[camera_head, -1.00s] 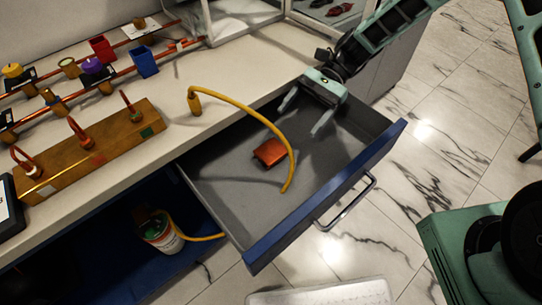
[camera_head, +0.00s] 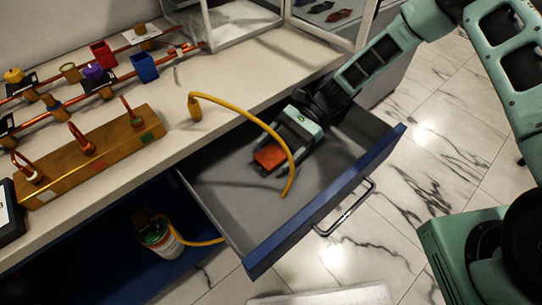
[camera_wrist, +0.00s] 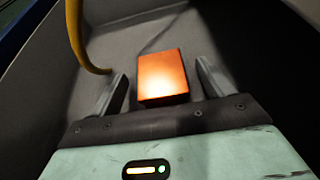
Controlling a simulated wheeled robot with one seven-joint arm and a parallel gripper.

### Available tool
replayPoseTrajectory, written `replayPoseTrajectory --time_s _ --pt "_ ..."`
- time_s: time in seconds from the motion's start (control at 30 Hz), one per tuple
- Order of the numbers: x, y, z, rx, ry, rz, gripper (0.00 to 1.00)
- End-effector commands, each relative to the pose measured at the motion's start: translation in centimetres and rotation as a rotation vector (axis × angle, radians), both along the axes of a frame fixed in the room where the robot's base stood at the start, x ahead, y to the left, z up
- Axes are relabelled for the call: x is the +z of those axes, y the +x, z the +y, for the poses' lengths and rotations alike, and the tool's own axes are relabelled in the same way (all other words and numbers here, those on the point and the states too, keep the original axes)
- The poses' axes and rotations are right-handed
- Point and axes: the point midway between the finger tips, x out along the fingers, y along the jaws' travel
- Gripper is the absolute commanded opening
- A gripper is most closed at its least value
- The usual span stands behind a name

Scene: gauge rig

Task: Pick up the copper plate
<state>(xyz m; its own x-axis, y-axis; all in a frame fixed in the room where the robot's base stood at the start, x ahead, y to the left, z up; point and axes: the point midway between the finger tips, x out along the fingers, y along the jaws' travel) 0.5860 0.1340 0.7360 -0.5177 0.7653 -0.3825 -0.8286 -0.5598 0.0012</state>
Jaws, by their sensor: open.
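The copper plate (camera_head: 270,157) is a small orange-brown block lying on the grey floor of the open drawer (camera_head: 225,200). It also shows in the wrist view (camera_wrist: 162,76), lit brightly in its middle. My gripper (camera_head: 274,156) is inside the drawer, coming from the upper right. Its two fingers are apart, one on each side of the plate. In the wrist view my gripper (camera_wrist: 160,88) has a visible gap between the right finger and the plate; the left finger is also apart from it.
A yellow hose (camera_head: 262,122) arches from the bench over the drawer, close to my gripper; it also shows in the wrist view (camera_wrist: 80,45). The drawer's blue front (camera_head: 325,200) and walls surround the plate. A wooden block with copper hooks (camera_head: 95,155) stands on the bench.

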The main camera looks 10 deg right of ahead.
Motion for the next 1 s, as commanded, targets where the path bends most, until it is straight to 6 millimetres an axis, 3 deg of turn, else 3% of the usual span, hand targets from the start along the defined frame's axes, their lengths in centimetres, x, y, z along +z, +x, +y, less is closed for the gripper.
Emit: replayPoseTrajectory --time_s 0.2,0.47,0.6,0.7,1.0 --pt "-0.9 -1.2 1.8 0.000 0.001 -0.001 0.80" --pt "-1.0 -1.3 2.0 -0.001 0.000 -0.002 0.80" --pt "-1.0 -1.3 1.9 -0.001 0.001 -0.001 0.41" --pt "-0.9 -1.3 1.9 -0.001 0.001 -0.001 0.19" --pt "-0.7 -1.3 2.0 0.000 0.002 -0.001 0.19"
